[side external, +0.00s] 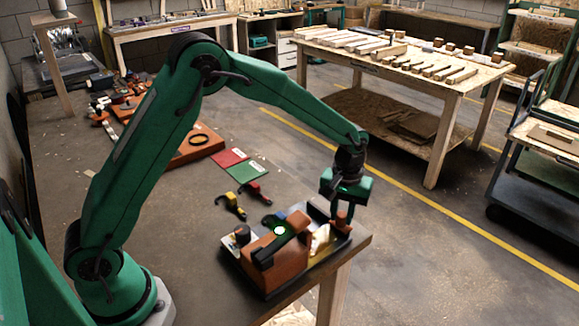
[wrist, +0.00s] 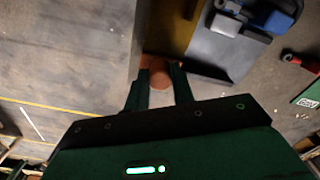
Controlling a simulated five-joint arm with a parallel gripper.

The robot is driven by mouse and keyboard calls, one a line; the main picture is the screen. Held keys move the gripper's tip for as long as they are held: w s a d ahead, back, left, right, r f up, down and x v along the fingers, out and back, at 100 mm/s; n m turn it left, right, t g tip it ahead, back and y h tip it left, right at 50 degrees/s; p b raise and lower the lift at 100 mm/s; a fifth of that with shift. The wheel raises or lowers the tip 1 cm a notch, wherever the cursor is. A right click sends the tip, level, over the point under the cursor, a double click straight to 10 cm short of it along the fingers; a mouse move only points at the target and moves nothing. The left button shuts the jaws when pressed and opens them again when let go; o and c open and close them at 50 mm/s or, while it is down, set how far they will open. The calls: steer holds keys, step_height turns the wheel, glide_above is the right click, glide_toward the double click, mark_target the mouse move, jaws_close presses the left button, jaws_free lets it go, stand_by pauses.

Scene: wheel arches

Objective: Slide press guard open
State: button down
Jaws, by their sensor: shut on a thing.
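The press (side external: 282,243) is an orange-brown block with a black bar across it, on a dark base near the table's front right corner. To its right is a shiny yellowish plate (side external: 320,241) between dark rails, also in the wrist view (wrist: 183,25). An orange-brown knob (side external: 342,219), apparently the guard's handle, stands at the base's right end. My gripper (side external: 343,211) points down and is shut on this knob. In the wrist view the round knob (wrist: 159,73) sits between my two dark green fingertips (wrist: 157,82). How the guard panel joins the knob is unclear.
A yellow clamp-like tool (side external: 231,205) and a red one (side external: 256,193) lie behind the press. Red (side external: 229,158) and green (side external: 248,173) cards lie farther back. The table edge (side external: 352,250) is close to the press's right side, with open floor beyond.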

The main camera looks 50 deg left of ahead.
steer(key=shift+d, duration=0.3)
steer(key=c, duration=1.5)
jaws_free()
steer(key=o, duration=0.3)
steer(key=shift+o, duration=0.2)
steer(key=shift+a, duration=0.1)
steer(key=shift+r, duration=0.1)
steer(key=shift+r, duration=3.85)
